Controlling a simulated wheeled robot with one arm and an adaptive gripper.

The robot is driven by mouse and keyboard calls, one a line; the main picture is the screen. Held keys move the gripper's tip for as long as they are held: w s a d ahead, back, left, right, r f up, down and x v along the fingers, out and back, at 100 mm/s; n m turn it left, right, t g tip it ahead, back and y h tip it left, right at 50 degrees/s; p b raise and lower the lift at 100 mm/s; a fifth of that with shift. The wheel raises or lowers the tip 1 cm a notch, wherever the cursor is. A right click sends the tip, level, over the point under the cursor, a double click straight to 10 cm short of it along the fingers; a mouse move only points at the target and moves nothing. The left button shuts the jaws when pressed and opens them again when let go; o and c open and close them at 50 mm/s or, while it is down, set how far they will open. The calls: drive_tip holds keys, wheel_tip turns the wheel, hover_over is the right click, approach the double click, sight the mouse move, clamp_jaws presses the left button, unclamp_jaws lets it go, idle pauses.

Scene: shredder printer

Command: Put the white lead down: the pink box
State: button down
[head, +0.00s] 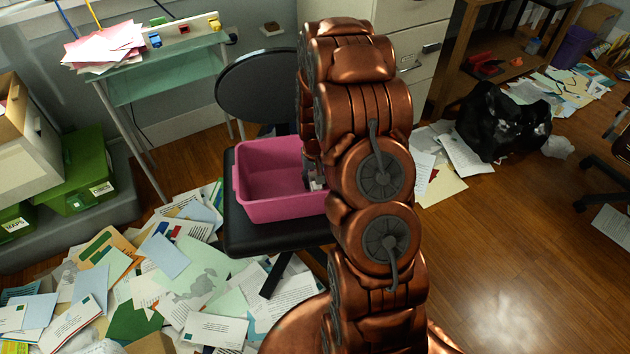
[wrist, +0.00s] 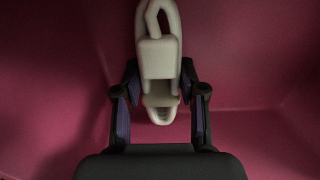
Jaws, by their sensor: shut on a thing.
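The pink box (head: 259,210) stands on a black chair seat, left of my copper arm in the head view. Its pink inside (wrist: 250,60) fills the wrist view. The white lead (wrist: 158,60) shows as a plug with a looped cord in the wrist view. My gripper (wrist: 160,110) is shut on the white lead's plug, with one finger on each side. In the head view my gripper (head: 314,180) is inside the right part of the box, partly hidden by my arm. I cannot tell whether the lead touches the box floor.
The black chair seat (head: 245,237) bears the box, with a chair back (head: 262,85) behind it. Papers (head: 195,275) cover the floor at left. A glass table (head: 160,75) and green boxes (head: 82,170) stand at left. A black bag (head: 500,120) lies at right; bare floor is nearer.

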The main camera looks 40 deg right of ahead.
drive_tip(key=shift+f, duration=0.35)
drive_tip(key=c, duration=0.7)
unclamp_jaws()
drive_tip(key=shift+o, duration=0.2)
drive_tip(key=shift+r, duration=0.2)
wheel_tip(320, 180, up, 12)
drive_tip(key=p, duration=0.1)
drive_tip(key=s+a+r+n+g, duration=0.1)
drive_tip(key=s+a+r+n, duration=0.1)
drive_tip(key=s+a+r, duration=1)
drive_tip(key=s+a+r+n, duration=0.1)
drive_tip(key=s+a, duration=0.3)
drive_tip(key=s, duration=0.4)
drive_tip(key=s+a+r+n+g, duration=0.1)
drive_tip(key=s+a+n, duration=0.1)
drive_tip(key=s+a, duration=0.3)
drive_tip(key=s, duration=0.4)
drive_tip(key=shift+r+g, duration=0.15)
drive_tip(key=shift+g, duration=0.15)
drive_tip(key=shift+s, duration=0.1)
